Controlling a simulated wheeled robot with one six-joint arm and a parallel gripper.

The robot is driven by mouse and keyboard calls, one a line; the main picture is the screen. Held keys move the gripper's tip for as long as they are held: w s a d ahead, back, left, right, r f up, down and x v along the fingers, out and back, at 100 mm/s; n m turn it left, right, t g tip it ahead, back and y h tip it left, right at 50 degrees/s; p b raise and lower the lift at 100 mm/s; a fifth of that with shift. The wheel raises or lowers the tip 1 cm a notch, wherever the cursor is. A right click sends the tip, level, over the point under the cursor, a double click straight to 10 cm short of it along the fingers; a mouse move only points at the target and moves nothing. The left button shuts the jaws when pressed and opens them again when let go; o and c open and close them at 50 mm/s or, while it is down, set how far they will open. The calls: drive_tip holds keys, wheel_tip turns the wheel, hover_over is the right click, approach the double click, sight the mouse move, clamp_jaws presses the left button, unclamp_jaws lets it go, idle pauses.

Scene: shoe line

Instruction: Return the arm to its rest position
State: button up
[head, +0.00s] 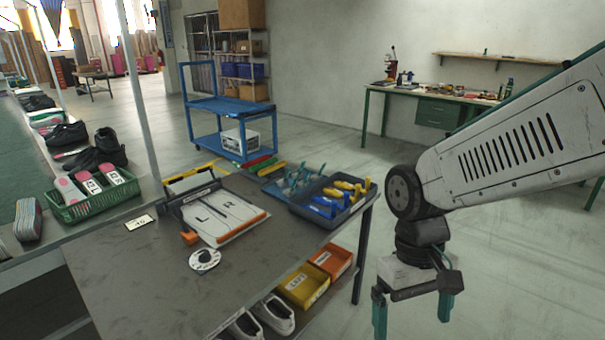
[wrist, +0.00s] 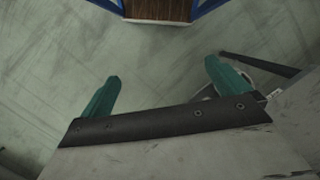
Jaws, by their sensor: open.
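My arm reaches in from the right in the head view, and my gripper (head: 412,312) hangs from it, pointing down. It is to the right of the grey worktable (head: 120,265), over the open floor. Its two teal fingers are spread apart with nothing between them. In the wrist view my gripper (wrist: 160,90) also shows its teal fingers wide apart, with bare concrete floor beyond them.
A blue cart (head: 230,106) and a green workbench (head: 435,100) stand behind.

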drive_tip(key=s+d+r+m+t, duration=0.3)
drive_tip(key=s+d+r+t, duration=0.1)
drive_tip(key=s+d+r, duration=0.3)
wheel_tip(320, 180, up, 3)
drive_tip(key=shift+s+d+f+y, duration=0.1)
drive_tip(key=shift+s+d+y, duration=0.25)
drive_tip(key=shift+d, duration=0.7)
